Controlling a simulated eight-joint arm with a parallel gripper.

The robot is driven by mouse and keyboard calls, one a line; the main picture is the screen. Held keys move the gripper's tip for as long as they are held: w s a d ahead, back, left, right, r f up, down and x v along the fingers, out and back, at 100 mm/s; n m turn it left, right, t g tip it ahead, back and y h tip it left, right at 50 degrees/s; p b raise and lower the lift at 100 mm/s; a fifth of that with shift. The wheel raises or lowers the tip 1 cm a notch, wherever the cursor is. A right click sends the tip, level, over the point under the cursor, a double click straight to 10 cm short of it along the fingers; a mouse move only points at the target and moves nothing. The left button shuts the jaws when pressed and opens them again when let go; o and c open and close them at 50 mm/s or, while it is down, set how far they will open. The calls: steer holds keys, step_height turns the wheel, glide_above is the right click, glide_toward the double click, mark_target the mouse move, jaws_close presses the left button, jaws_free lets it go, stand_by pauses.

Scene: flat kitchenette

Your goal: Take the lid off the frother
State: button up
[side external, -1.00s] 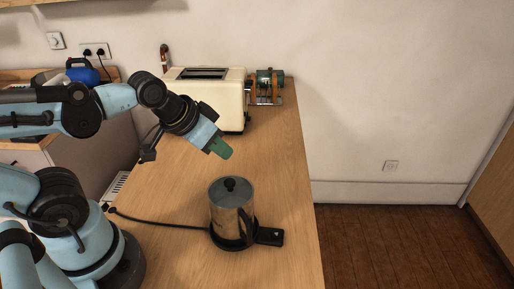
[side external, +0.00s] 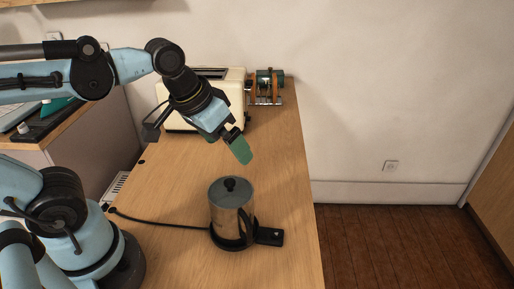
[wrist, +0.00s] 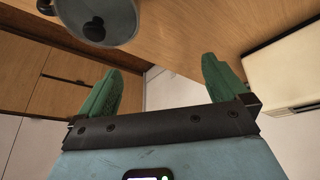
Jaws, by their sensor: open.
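The frother (side external: 228,218) is a shiny metal jug standing upright on a black base on the wooden counter. Its lid (side external: 219,189) is on top, a grey disc with a black knob (side external: 230,184). In the wrist view the frother (wrist: 128,30) shows at the top left, with the dark knob (wrist: 93,29) of its lid. My gripper (side external: 240,150) has green fingers and is above and slightly behind the frother, apart from it. In the wrist view my gripper (wrist: 158,88) is open, with nothing between its fingers.
A cream toaster (side external: 236,88) stands at the back of the counter, with a green and orange device (side external: 267,88) beside it. A black cord (side external: 160,222) runs left from the frother's base. The counter (side external: 285,180) to the right of my gripper is clear.

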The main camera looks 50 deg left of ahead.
mark_target(230, 181)
steer(key=s+d+r+n+g, duration=0.1)
steer(key=s+d+r+g, duration=0.2)
steer(key=d+r+g, duration=0.4)
steer(key=shift+s+a+f+t, duration=0.1)
steer(key=shift+a+f+t, duration=0.2)
steer(key=shift+f, duration=1.5)
steer(key=shift+s+a+f+t, duration=0.1)
steer(key=shift+f+t, duration=0.25)
steer(key=shift+f, duration=1.4)
steer(key=shift+a+f+t, duration=0.15)
steer(key=shift+f+t, duration=0.2)
steer(key=shift+f, duration=1.45)
steer(key=c, duration=0.8)
steer(key=shift+r, duration=0.15)
